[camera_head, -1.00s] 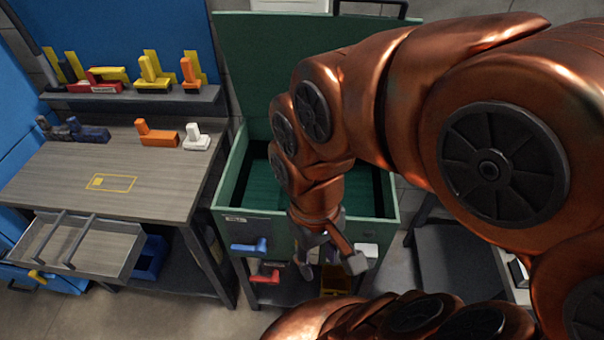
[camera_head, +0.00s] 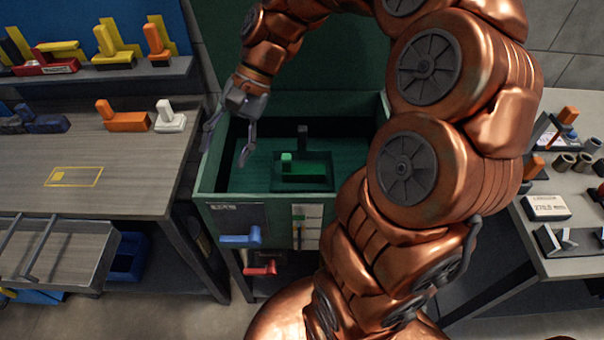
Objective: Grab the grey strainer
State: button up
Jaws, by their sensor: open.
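No thing here is clearly the grey strainer. Inside the open green box (camera_head: 203,185) a dark grey upright piece (camera_head: 303,134) stands behind a green L-shaped piece (camera_head: 300,168). Grey angled pieces (camera_head: 568,240) also lie at the front of the right table. I cannot tell whether any of these is the strainer. My gripper (camera_head: 228,148) is open and empty, fingers pointing down, at the left rim of the green box. The dark grey piece is to its right. My arm hides the right part of the box.
The left workbench (camera_head: 120,190) has an orange piece (camera_head: 122,117), a white piece (camera_head: 171,118) and a dark blue piece (camera_head: 45,120). A blue handle (camera_head: 240,238) juts from the box front. The right table (camera_head: 590,215) holds several small parts.

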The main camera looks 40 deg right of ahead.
jog(key=w+d+f+m+t+y+b, duration=0.2)
jog(key=w+d+f+m+b, duration=0.15)
jog(key=w+d, duration=0.3)
jog(key=m+t+y+b, duration=0.1)
jog(key=m+t+b, duration=0.6)
jog(key=m, duration=0.6)
send_near(302, 128)
jog(key=f+x, duration=0.1)
jog(key=x, duration=0.2)
jog(key=shift+x, duration=3.5)
grip_shut()
